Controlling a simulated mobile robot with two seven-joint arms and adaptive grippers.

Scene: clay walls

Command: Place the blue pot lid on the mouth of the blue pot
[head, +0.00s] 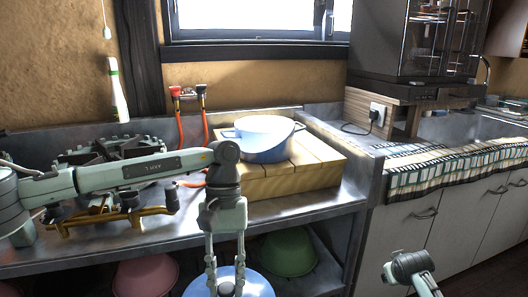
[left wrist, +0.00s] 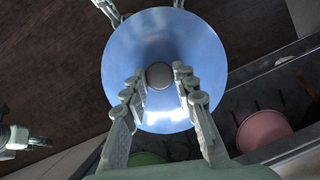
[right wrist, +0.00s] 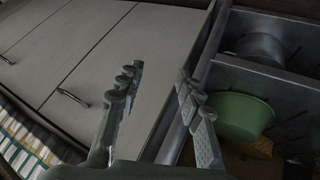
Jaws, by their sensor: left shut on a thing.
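The blue pot (head: 266,154) stands on a wooden board on the metal counter, with its wide mouth facing up and uncovered. The blue pot lid (head: 257,284) is at the bottom of the head view, partly cut off by the frame edge. In the left wrist view the round lid (left wrist: 208,52) shows whole, with a dark grey knob (left wrist: 159,75) at its middle. My left gripper (head: 226,288) points down and is shut on the knob, holding the lid in front of the counter, below and apart from the pot. My right gripper (right wrist: 160,78) is open and empty.
The wooden board (head: 312,168) has bare room around the pot. A stove grate (head: 115,150) and orange hoses (head: 180,130) lie to its left. A green bowl (head: 290,254) and a pink bowl (head: 146,276) sit on the lower shelf. The counter edge lies between lid and pot.

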